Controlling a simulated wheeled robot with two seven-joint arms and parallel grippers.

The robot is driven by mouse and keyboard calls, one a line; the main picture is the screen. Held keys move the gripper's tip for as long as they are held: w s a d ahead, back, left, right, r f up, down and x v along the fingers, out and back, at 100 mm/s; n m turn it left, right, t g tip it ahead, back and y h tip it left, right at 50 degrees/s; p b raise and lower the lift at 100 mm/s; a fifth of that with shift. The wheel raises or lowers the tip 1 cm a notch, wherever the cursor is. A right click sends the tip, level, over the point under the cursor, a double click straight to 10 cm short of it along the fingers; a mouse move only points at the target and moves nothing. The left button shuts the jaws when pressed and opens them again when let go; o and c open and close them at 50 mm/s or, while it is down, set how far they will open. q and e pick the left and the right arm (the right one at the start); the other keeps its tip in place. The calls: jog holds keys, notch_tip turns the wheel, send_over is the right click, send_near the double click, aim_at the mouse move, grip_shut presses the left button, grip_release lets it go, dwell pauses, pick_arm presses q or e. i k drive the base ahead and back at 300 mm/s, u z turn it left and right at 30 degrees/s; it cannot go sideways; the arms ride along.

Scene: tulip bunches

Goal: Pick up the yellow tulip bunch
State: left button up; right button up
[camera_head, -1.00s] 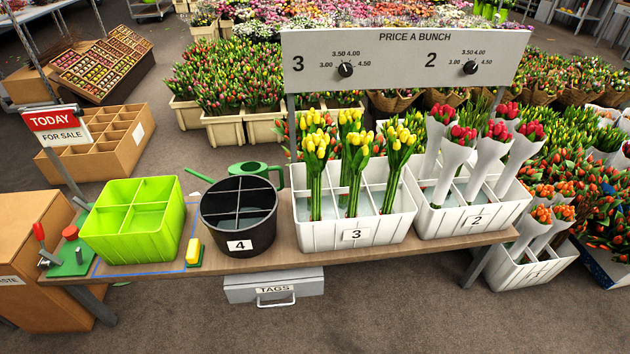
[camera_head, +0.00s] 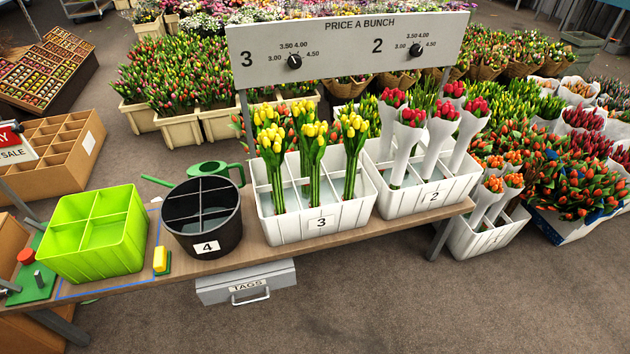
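Yellow tulip bunches stand upright in the white divided crate (camera_head: 290,228) labelled 3, on the wooden bench. One bunch is at the left (camera_head: 274,150), one in the middle (camera_head: 313,150) and one at the right (camera_head: 353,143). Their green stems go down into separate compartments, and the stem ends are partly hidden by the crate wall. Neither of my grippers shows in the head view.
White crate 2 (camera_head: 412,205) with wrapped red tulips adjoins on the right. Black bucket 4 (camera_head: 212,240) and an empty green divided crate (camera_head: 118,250) stand to the left. The price board (camera_head: 350,55) rises behind the crates. A grey tags drawer (camera_head: 246,284) hangs under the bench (camera_head: 345,234).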

aim_at(273, 143)
jog(key=z, duration=0.05)
jog(key=i, duration=0.85)
jog(key=u, duration=1.75)
